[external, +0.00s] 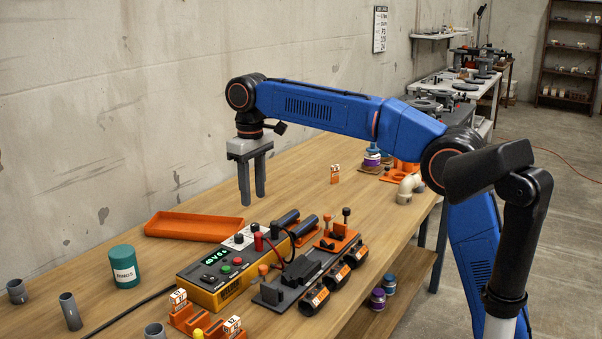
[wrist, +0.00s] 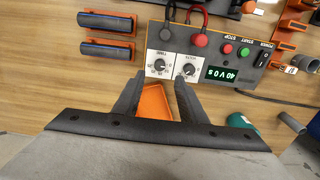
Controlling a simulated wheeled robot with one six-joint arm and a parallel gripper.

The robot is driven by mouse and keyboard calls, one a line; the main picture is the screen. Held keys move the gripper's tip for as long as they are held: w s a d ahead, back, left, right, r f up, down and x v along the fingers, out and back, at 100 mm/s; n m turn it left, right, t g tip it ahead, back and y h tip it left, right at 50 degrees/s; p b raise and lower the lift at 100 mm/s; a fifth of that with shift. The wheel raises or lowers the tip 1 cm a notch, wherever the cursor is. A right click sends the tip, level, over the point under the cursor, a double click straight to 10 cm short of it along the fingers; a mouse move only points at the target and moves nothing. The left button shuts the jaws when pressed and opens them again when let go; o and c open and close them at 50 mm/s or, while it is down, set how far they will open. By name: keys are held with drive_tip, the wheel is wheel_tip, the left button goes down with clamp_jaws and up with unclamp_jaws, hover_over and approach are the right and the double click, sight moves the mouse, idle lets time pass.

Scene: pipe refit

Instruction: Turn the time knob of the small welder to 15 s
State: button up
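The small welder (external: 222,275) is a yellow-orange box with a black top panel on the bench. It also shows upside down in the wrist view (wrist: 225,28). Its green display (wrist: 224,74) appears to read 40 V 0 s. Two dark knobs sit on white dials: a left knob (wrist: 159,65), whose small label looks like TIME, and a right knob (wrist: 190,68) beside the display. My gripper (external: 253,200) is open and empty, pointing down above the bench behind the welder. In the wrist view its fingertips (wrist: 157,92) lie just below the dials, apart from both knobs.
An orange tray (external: 193,227) lies left of the welder. Red and black plugs with cables (external: 259,242) rise beside the dials. Dark cylinders in orange holders (external: 288,219) lie behind. A clamp fixture (external: 300,272) stands right, and a green tin (external: 124,268) stands left.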

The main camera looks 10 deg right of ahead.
sight(255, 224)
wheel_tip(255, 224, down, 8)
drive_tip(key=shift+f, duration=0.2)
idle(0.3)
clamp_jaws()
